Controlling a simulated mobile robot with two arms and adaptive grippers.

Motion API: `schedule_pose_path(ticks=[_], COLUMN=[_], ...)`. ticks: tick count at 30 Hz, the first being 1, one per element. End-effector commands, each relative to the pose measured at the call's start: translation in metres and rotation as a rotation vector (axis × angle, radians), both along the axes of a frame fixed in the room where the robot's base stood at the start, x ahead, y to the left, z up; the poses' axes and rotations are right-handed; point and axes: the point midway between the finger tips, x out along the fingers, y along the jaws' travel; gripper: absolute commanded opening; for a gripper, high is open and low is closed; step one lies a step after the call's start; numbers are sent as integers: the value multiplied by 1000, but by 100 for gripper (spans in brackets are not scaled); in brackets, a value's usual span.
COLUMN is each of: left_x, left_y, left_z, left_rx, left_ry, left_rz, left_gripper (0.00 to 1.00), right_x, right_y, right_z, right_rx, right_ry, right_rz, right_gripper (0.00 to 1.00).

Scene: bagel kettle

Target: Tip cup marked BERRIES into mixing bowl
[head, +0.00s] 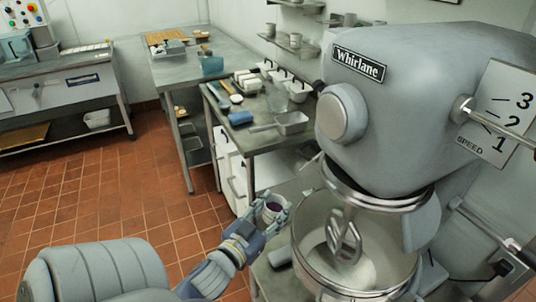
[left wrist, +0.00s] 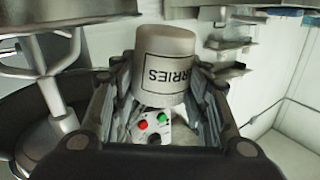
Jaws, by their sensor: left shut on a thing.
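My left gripper (head: 268,208) is shut on a small pale cup (head: 282,201), and dark purple contents show at the cup's mouth. In the left wrist view the cup (left wrist: 167,60) sits between the fingers of the gripper (left wrist: 160,95), its label partly showing, upside down, as the end of BERRIES. The steel mixing bowl (head: 312,262) stands under the mixer, just right of the gripper. The cup is beside the bowl's left rim, apart from it, and looks roughly upright. My right gripper is not in view.
The grey mixer (head: 400,75) overhangs the bowl, with its beater (head: 343,238) hanging inside. A steel table (head: 268,135) with trays and containers stands behind the gripper. In the left wrist view a panel (left wrist: 155,125) with red and green buttons lies below the cup. Tiled floor is open at left.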

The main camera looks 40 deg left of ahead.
Motion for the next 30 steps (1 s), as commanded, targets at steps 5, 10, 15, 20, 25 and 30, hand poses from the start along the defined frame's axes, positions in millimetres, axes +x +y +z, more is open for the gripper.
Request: schedule_pose_path(ticks=[5, 10, 15, 20, 25, 30], left_x=[4, 8, 12, 16, 19, 19], left_y=[-26, -49, -73, -95, -112, -113], left_z=[0, 1, 1, 2, 10, 10], left_rx=[31, 67, 102, 135, 219, 422], left_ry=[16, 32, 50, 66, 105, 205], left_rz=[0, -1, 0, -1, -2, -3], left_gripper=[20, 20, 20, 20, 20, 20], right_x=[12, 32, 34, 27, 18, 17], right_y=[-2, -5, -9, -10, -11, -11], right_z=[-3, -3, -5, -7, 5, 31], right_rx=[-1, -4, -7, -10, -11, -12], right_ry=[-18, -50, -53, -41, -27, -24], right_rz=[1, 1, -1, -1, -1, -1], right_gripper=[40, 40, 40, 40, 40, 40])
